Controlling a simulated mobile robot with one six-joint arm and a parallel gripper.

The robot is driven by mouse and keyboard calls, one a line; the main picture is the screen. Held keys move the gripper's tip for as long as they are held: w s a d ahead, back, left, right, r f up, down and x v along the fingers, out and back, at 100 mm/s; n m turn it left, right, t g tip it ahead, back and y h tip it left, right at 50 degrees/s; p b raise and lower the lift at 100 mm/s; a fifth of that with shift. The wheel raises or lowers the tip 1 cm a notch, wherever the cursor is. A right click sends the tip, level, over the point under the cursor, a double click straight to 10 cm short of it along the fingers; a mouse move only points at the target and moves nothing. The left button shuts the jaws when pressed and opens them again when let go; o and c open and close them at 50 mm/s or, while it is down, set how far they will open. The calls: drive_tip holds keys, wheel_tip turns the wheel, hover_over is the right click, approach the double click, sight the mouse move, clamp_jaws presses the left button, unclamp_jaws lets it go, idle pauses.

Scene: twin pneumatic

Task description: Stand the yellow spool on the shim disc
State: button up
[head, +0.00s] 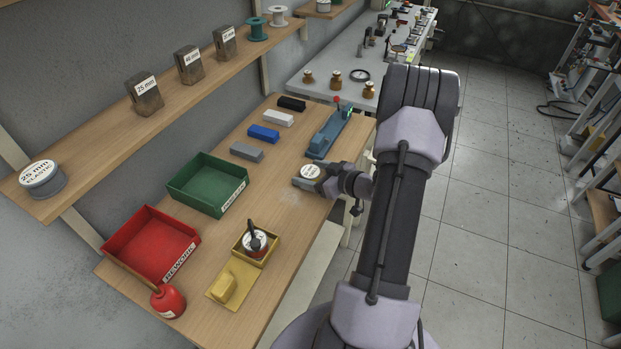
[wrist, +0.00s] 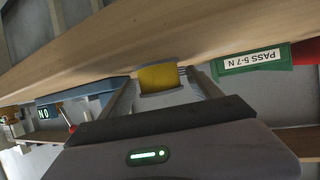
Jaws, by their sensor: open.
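My gripper (head: 311,180) is low over the right edge of the bench, with its fingers on either side of a round piece with a white labelled top (head: 311,171). In the wrist view a yellow body, which looks like the yellow spool (wrist: 157,77), sits between the two open fingers, close to the wood. A pale rim shows at its near end. The fingers appear apart from it, though contact is hard to judge. I cannot make out the shim disc; whether it lies under the spool is hidden.
A blue device (head: 328,134) with a display stands just beyond my gripper. Grey (head: 246,152), blue (head: 264,134), white and black blocks line the back. A green bin (head: 207,184), red bin (head: 150,246), yellow tray (head: 270,252) and red oil can (head: 167,301) are nearer.

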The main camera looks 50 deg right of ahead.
drive_tip(key=shift+r, duration=0.1)
clamp_jaws()
